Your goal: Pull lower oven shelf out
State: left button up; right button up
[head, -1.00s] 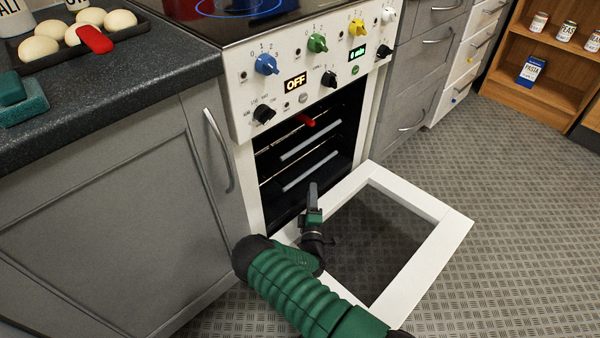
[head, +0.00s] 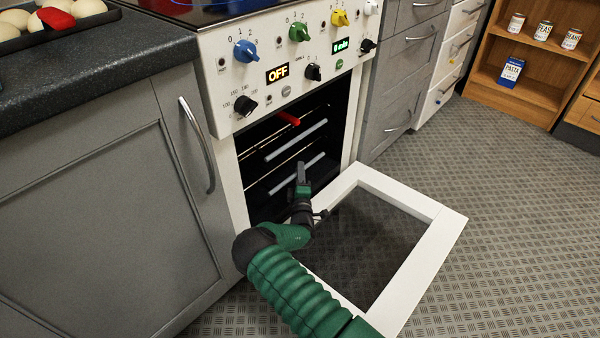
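The oven (head: 262,100) stands with its white-framed door (head: 425,248) folded down and open. Inside, the lower shelf shows a grey front bar (head: 281,186). The upper shelf has a similar grey bar (head: 283,150) above it. My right gripper (head: 301,170) is at the oven mouth, above the inner part of the open door, and its fingertips overlap the lower bar in the picture. I see the fingers nearly edge-on, so I cannot tell their opening or whether they touch the bar. My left gripper is out of view.
A red handle (head: 289,118) shows high inside the oven. A grey cabinet (head: 85,215) with a worktop stands close on the left. Grey drawers (head: 408,75) stand on the right. The floor (head: 510,180) right of the door is clear up to the wooden shelf unit (head: 535,86).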

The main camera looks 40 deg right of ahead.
grip_shut()
jog(key=shift+a+f, duration=0.15)
jog(key=shift+f, duration=0.05)
dwell(0.8)
